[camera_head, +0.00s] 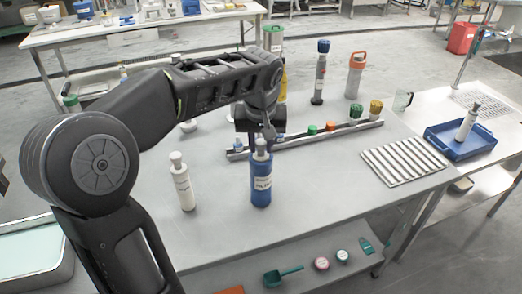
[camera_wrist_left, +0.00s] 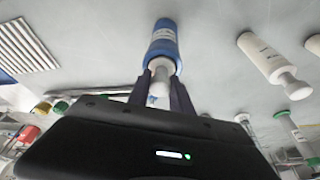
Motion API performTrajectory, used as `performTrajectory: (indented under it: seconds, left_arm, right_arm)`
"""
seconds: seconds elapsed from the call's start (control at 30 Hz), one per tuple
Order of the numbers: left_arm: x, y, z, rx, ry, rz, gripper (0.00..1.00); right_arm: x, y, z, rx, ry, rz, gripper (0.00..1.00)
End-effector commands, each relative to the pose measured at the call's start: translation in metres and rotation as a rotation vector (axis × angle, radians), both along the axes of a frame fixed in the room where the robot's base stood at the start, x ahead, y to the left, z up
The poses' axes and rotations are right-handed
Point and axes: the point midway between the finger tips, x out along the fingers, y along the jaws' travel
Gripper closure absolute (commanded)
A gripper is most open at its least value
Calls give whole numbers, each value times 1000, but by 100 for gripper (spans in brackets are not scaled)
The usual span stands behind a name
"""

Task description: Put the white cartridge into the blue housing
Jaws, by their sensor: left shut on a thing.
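The blue housing (camera_head: 261,185) stands upright on the grey table, and its label faces the head camera. It also shows in the left wrist view (camera_wrist_left: 164,40). A white cartridge (camera_head: 261,146) with a rounded knob is in the housing's mouth; its upper part sticks out, and how deep it sits is hidden. The knob shows in the left wrist view (camera_wrist_left: 159,84). My left gripper (camera_wrist_left: 160,92) is shut on this knob from above. In the head view the gripper (camera_head: 258,138) is partly hidden around the knob. My right gripper is not in view.
A second white bottle-like piece (camera_head: 182,184) stands left of the housing. A rail (camera_head: 300,140) with coloured caps lies behind. A ribbed metal rack (camera_head: 405,160) lies to the right. The table front is clear.

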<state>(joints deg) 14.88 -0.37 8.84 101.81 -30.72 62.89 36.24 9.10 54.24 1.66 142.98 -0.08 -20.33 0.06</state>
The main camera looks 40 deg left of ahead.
Motion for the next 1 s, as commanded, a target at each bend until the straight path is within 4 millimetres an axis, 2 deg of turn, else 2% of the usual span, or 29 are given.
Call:
performTrajectory:
  seconds: [0.37,0.4,0.6,1.0]
  left_arm:
    - [0,0,-5,0,1,0,100]
    - [0,0,-3,0,1,0,71]
    - [0,0,-2,0,1,0,55]
    - [0,0,3,0,0,0,52]
  right_arm:
    - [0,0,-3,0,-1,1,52]
    - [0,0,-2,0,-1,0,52]
    - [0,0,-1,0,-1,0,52]
    - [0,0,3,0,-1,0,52]
